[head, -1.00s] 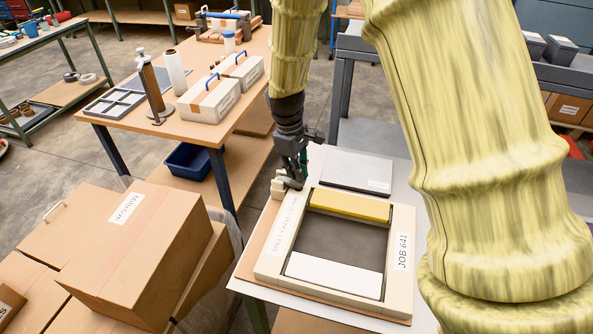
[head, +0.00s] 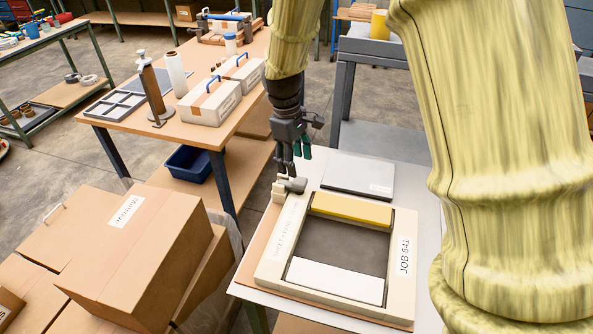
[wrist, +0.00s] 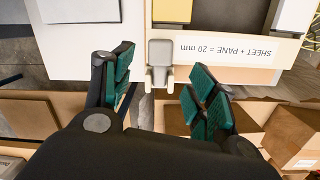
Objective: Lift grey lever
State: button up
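The grey lever (head: 293,184) is a short stubby bar at the far-left corner of a cream frame (head: 265,262). It lies low and roughly flat, joined to a pale bracket (head: 279,192). In the wrist view the lever (wrist: 160,53) shows at upper centre, beyond the fingertips, with its bracket (wrist: 158,80) nearer. My gripper (head: 295,158) is just above the lever in the head view. In the wrist view my gripper (wrist: 158,78) has its green-padded fingers wide apart, with nothing held. The fingers look clear of the lever.
The frame holds a yellow bar (head: 352,208) and a white strip (head: 335,280) around a dark panel (head: 345,247). A grey plate (head: 358,175) lies behind it. Cardboard boxes (head: 140,250) stand at left. A wooden bench (head: 150,115) with cases stands behind.

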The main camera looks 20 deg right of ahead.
jog(key=shift+w+a+r, duration=0.15)
jog(key=shift+r, duration=1.35)
jog(key=shift+w+a+r, duration=0.15)
jog(key=shift+r, duration=1.3)
